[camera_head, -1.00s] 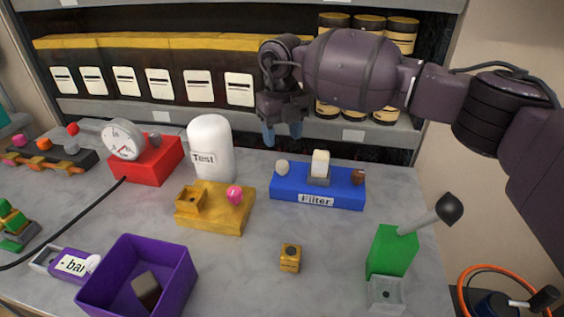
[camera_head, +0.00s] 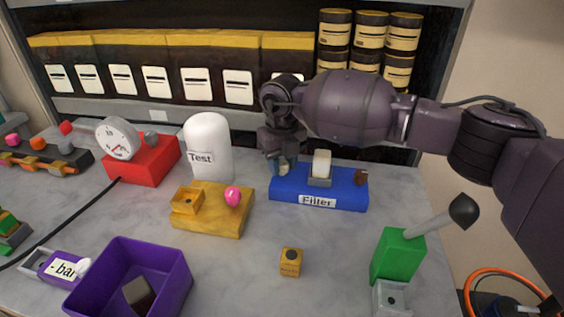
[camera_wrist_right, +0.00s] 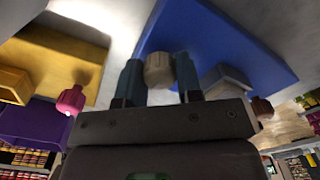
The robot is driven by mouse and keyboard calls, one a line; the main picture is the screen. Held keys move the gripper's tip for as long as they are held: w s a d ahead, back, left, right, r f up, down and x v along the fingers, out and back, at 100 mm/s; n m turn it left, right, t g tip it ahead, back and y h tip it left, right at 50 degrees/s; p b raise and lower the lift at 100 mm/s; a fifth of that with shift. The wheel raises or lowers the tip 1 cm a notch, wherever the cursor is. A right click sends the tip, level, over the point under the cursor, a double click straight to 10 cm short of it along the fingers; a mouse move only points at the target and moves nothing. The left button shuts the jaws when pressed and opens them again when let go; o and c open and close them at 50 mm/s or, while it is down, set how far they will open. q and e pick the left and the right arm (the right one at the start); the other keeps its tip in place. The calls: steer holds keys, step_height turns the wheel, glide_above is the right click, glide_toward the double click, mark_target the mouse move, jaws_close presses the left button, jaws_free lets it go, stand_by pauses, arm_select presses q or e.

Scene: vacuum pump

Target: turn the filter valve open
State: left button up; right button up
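The blue filter block (camera_head: 318,190) with its "Filter" label stands on the table right of centre. A small whitish knob (camera_wrist_right: 159,70) is at its left end, and it is mostly hidden behind my gripper in the head view. A cream block (camera_head: 321,164) sits on its middle and a brown knob (camera_head: 361,177) at its right end. My right gripper (camera_head: 282,165) points down over the left end. In the right wrist view its blue-grey fingers stand either side of the whitish knob, very close to it; a firm hold does not show. My left gripper is not in view.
A yellow block (camera_head: 212,220) with a pink knob and a white "Test" vessel (camera_head: 208,150) stand left of the filter. A red gauge block (camera_head: 155,160) is farther left. A purple box (camera_head: 165,280), a small yellow cube (camera_head: 291,262) and a green lever block (camera_head: 398,257) are nearer.

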steer(key=c, duration=0.4)
